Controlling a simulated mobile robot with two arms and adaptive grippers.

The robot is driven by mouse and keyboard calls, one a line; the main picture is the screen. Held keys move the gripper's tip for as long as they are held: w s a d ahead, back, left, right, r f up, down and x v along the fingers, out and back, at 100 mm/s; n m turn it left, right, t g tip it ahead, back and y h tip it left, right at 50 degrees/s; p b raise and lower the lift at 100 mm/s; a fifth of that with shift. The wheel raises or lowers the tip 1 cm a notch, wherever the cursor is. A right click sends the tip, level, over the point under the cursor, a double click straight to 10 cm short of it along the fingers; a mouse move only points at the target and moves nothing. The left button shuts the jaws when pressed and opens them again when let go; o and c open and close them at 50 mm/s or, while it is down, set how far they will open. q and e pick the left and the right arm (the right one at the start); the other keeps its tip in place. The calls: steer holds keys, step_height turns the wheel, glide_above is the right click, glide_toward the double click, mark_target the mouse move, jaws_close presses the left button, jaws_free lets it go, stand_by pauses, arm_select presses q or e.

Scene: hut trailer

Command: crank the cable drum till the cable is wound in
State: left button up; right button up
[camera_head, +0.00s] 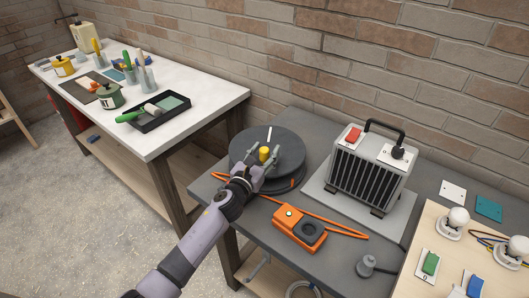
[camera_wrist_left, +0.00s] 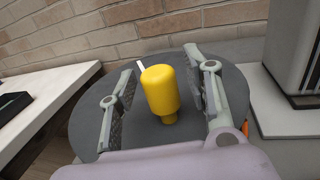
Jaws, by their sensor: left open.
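The cable drum (camera_head: 285,146) is a dark grey disc lying flat on the grey table, with a white mark on its top. Its yellow crank knob (camera_head: 264,154) stands upright on the disc. An orange cable (camera_head: 330,226) runs from the drum across the table, past an orange box. My left gripper (camera_head: 263,163) is open at the knob. In the left wrist view the yellow knob (camera_wrist_left: 161,90) stands between the two spread fingers (camera_wrist_left: 160,98), with a gap on each side. The drum's disc (camera_wrist_left: 150,140) fills the space below. My right gripper is not in view.
A grey heater (camera_head: 368,170) stands to the right. A board with bulbs and switches (camera_head: 430,218) is at far right. A white table (camera_head: 205,90) with paint tools is at left.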

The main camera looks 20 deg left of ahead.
arm_select(q)
jaws_close()
stand_by(0.5)
